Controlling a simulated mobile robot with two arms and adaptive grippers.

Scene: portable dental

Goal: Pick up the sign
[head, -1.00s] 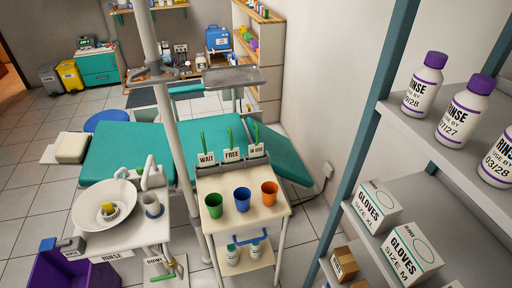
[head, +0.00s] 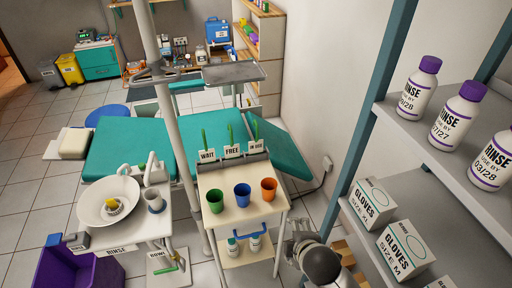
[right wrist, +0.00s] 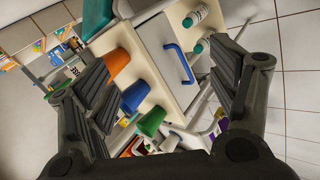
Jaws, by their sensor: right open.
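Three white signs with green handles stand upright in a grey holder at the back of a small cart (head: 245,222). They read WAIT (head: 207,156), FREE (head: 232,151) and IN USE (head: 256,145). My right gripper (head: 299,243) is low at the cart's right front corner, apart from the signs. In the right wrist view my right gripper (right wrist: 160,82) is open, with nothing held between its fingers. There, the left finger partly covers the sign area. My left gripper is not in view.
Green (head: 215,201), blue (head: 242,195) and orange (head: 268,189) cups stand in front of the signs. A shelf with glove boxes (head: 400,250) and rinse bottles (head: 456,117) is close on the right. A pole (head: 172,120) and basin (head: 90,211) stand left of the cart.

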